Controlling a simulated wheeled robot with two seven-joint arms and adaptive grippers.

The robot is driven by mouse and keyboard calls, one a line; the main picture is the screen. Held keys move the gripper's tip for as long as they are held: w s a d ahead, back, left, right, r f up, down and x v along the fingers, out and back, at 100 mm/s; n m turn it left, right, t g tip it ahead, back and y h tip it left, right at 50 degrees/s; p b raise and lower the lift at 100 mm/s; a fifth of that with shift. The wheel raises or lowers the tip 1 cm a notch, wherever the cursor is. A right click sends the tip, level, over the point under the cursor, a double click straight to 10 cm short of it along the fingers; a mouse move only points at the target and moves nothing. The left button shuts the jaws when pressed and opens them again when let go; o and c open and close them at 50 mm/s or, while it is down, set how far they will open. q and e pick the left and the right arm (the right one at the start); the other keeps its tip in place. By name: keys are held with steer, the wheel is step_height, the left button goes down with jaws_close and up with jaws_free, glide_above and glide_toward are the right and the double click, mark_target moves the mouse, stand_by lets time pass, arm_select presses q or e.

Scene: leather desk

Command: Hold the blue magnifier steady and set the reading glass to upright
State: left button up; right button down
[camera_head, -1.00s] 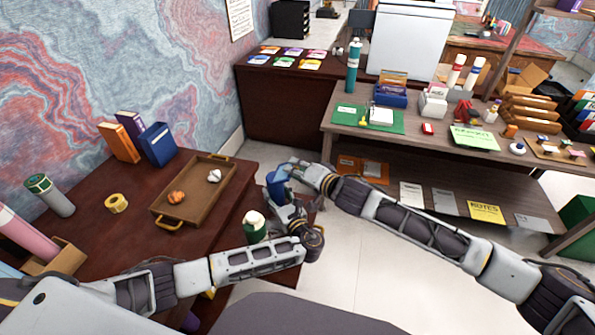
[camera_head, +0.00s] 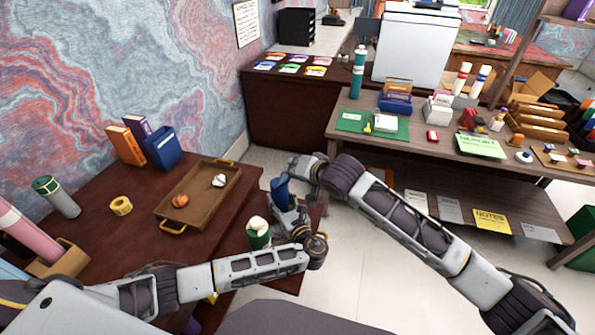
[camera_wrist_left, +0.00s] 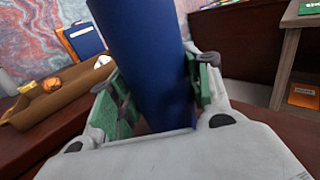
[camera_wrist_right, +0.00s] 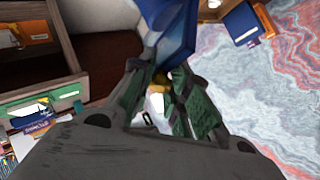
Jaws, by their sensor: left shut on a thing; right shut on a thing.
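The blue magnifier (camera_head: 281,191) is off the desk's right edge, between my two grippers. In the left wrist view its dark blue body (camera_wrist_left: 145,60) rises between the green-padded fingers of my left gripper (camera_head: 284,207), which is shut on it from below. My right gripper (camera_head: 300,172) is at its upper end. In the right wrist view a brighter blue part (camera_wrist_right: 168,28) sits at the fingertips, and that gripper is shut on it. A separate reading glass cannot be made out, and the lens and its exact tilt are hard to tell.
A brown tray (camera_head: 222,202) with an orange and a white item lies on the desk. A green container with a pale top (camera_head: 258,232) stands near my left forearm. A blue holder (camera_head: 165,148) is by the wall. Open floor lies right of the desk.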

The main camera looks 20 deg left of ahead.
mark_target(283, 176)
arm_select(q)
steer(key=shift+f, duration=0.1)
arm_select(e)
steer(key=shift+s+a+r+n+h, duration=0.1)
steer(key=shift+a+r+n+h, duration=0.2)
steer(key=shift+a+h, duration=0.3)
steer(key=shift+s+a+r+n+h, duration=0.1)
steer(key=shift+a+r+n+h, duration=0.1)
steer(key=shift+a+r+h, duration=0.25)
steer(key=shift+a+r+n+g+h, duration=0.1)
steer(key=shift+a+n+g+h, duration=0.3)
steer(key=shift+a+h, duration=0.55)
arm_select(q)
steer(key=shift+d, duration=0.15)
arm_select(e)
steer(key=shift+s+a, duration=0.1)
steer(key=shift+a, duration=0.85)
steer(key=c, duration=1.3)
jaws_free()
steer(key=shift+c, duration=0.2)
steer(key=shift+d, duration=0.1)
steer(key=shift+r, duration=0.1)
steer(key=shift+r, duration=0.1)
